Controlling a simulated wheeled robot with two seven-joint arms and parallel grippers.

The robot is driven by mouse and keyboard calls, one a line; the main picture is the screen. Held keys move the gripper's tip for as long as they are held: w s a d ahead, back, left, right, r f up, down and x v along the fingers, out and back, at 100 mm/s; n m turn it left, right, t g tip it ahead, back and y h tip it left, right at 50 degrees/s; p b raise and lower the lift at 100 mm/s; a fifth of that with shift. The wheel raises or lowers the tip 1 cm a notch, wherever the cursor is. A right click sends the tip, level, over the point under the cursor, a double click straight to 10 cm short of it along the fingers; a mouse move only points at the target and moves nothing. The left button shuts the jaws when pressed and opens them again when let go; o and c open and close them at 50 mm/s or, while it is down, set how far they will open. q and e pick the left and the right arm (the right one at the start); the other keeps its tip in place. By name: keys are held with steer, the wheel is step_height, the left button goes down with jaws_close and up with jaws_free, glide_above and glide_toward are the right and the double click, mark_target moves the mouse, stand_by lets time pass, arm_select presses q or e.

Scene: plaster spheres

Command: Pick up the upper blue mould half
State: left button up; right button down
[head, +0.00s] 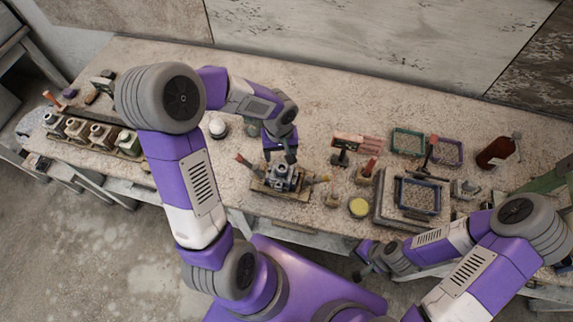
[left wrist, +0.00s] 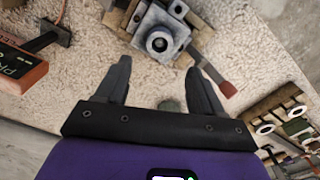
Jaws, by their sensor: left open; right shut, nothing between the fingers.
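The blue mould half (head: 283,172) looks grey-blue and blocky, with a round ringed opening on top. It sits on a wooden cradle (head: 262,187) near the front edge of the bench. It also shows at the top of the left wrist view (left wrist: 152,22). My left gripper (head: 281,153) is open and empty, close above and behind the mould in the head view. In the left wrist view its two fingers (left wrist: 159,62) point toward the mould, apart from each other. Any lower half is hard to make out. My right gripper (head: 366,270) is shut and empty, low in front of the bench.
Red-handled tools (head: 243,160) stick out beside the cradle. A white ball (head: 217,127) stands to the left and a yellow round pot (head: 359,207) to the right. A slab with a blue frame (head: 418,196) lies further right. A rack of moulds (head: 95,133) fills the left end.

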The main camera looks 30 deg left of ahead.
mark_target(282, 168)
arm_select(q)
steer(key=f, duration=0.6)
steer(key=shift+s+d+f+b, duration=0.3)
steer(key=shift+s+d, duration=0.1)
steer(key=shift+c, duration=0.2)
steer(key=c, duration=1.2)
